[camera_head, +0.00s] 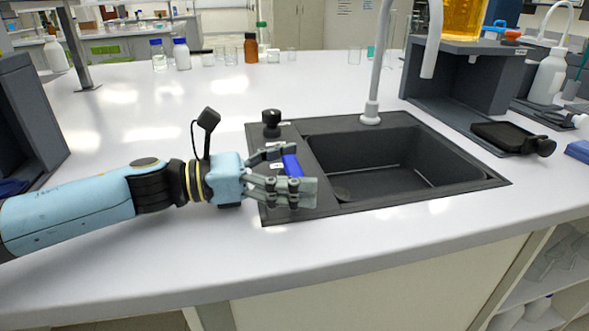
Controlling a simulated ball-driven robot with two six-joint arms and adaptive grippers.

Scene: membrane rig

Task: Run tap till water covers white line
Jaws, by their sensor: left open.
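A black sink (395,158) is set into the white bench right of centre. A white tap pipe (375,85) rises from the sink's back rim. A blue lever (292,165) and a black knob (271,120) stand on the sink's left ledge. My left gripper (289,174) is open over that ledge, with fingers on both sides of the blue lever in the picture. I cannot tell whether they touch it. My right gripper is not in view.
A dark grey stand (460,78) carries a container of amber liquid (463,18) behind the sink. A black flat device (512,138) lies right of the sink. Several bottles and glasses stand along the back. The bench left of the sink is mostly clear.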

